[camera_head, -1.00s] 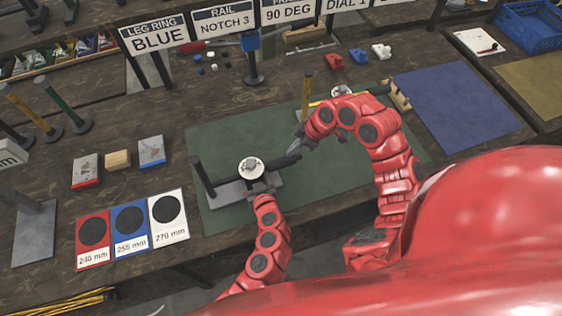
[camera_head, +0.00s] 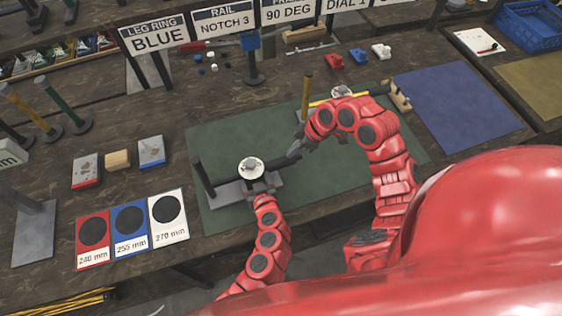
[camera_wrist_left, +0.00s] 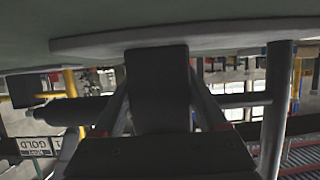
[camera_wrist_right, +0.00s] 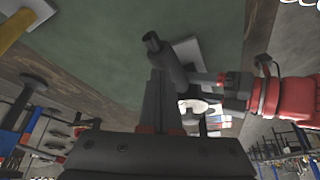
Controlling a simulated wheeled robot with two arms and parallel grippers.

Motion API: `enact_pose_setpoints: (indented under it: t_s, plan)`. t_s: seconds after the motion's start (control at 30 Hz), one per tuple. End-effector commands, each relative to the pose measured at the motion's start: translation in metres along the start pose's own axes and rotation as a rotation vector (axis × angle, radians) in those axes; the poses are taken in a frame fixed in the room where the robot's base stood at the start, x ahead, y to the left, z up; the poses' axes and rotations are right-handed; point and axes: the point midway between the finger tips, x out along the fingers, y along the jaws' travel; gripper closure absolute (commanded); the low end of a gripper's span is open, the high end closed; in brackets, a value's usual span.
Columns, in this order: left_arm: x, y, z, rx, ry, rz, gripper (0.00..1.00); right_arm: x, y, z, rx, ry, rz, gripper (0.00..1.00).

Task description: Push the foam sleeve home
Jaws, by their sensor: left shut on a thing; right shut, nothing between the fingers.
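A dark stand (camera_head: 228,193) with a flat base, an upright post and a dark cross bar sits on the green mat. A dark grey cylinder, seemingly the foam sleeve (camera_head: 281,162), is on the bar's right end; it also shows in the left wrist view (camera_wrist_left: 65,111) and the right wrist view (camera_wrist_right: 165,60). My left gripper (camera_head: 264,198) is shut on a dark block (camera_wrist_left: 158,85) of the stand. My right gripper (camera_head: 294,152) is shut and empty at the sleeve's right end. Its fingertips overlap the sleeve in the right wrist view; contact is unclear.
A second stand with a yellow post (camera_head: 306,92) is behind my right arm. Red, blue and white size cards (camera_head: 130,229) lie at left. The green mat (camera_head: 225,140) is clear behind the stand.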

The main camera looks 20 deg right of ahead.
Motion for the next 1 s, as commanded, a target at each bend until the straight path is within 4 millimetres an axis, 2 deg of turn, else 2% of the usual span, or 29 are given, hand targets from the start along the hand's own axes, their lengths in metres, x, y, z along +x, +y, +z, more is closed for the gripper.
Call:
enact_pose_setpoints:
  t_s: [0.7,1.0]
  plan:
    - [0.0,0.0,-0.001,-0.001,0.001,0.001,1.0,-0.012,0.017,0.025,0.002,0.002,0.001,1.0]
    - [0.0,0.0,-0.001,0.0,0.001,0.001,1.0,-0.013,0.019,0.027,0.001,0.001,0.0,1.0]
